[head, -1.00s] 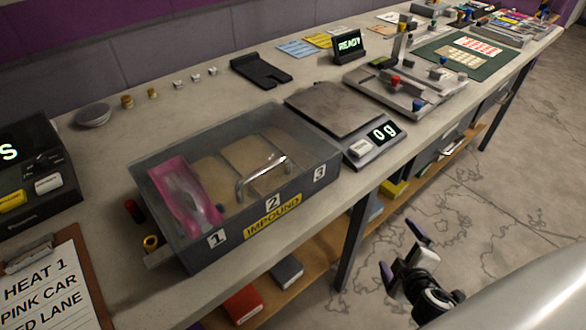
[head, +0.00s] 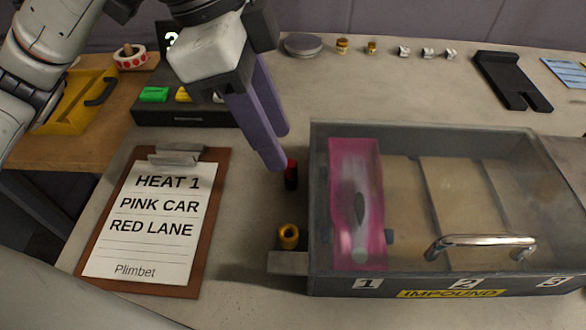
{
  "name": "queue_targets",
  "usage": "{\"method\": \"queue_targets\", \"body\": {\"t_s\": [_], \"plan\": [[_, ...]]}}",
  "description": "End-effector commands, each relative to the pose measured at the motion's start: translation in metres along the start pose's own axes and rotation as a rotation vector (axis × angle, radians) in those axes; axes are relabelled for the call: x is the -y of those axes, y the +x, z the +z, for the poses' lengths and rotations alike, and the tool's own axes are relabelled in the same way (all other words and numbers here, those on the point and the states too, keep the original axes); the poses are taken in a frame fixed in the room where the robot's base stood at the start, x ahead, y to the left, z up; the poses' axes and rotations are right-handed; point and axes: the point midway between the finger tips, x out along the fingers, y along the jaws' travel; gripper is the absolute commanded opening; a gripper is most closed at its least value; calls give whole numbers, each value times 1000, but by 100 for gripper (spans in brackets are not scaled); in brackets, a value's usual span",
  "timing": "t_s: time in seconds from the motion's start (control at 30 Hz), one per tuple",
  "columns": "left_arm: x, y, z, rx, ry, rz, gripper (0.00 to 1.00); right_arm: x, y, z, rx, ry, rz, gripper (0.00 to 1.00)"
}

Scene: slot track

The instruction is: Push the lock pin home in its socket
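A small red-topped dark pin (head: 291,175) stands on the bench in the head view, left of the grey clear-lidded impound box (head: 312,200). Nearer the front, a brass ring-like piece (head: 288,236) with a dark centre sits by a grey bracket (head: 288,262) at the box's left side. I cannot tell for certain which piece is the lock pin or its socket. My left gripper (head: 279,148) points down just behind and left of the red-topped pin. Its purple fingers look apart, with nothing seen between them. My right gripper is out of view.
A pink car (head: 345,165) lies inside the box, which has a metal handle (head: 480,241). A clipboard (head: 217,172) lies left of the pin. A dark button console (head: 190,113) stands behind. Small brass and silver pieces line the back.

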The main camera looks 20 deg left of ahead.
Motion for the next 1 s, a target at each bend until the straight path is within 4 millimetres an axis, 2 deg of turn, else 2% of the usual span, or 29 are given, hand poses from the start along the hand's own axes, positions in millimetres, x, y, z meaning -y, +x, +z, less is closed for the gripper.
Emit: {"method": "queue_targets", "body": {"t_s": [0.37, 0.63, 0.83, 1.0], "plan": [[4, 48, 0, -1, 0, 3, 35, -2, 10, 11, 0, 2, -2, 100], [5, 51, -1, -2, 0, 0, 35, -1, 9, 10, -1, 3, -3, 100], [5, 51, -1, -2, 0, 0, 2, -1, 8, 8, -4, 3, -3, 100], [5, 51, -1, -2, -1, 0, 0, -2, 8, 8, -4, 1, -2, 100]]}}
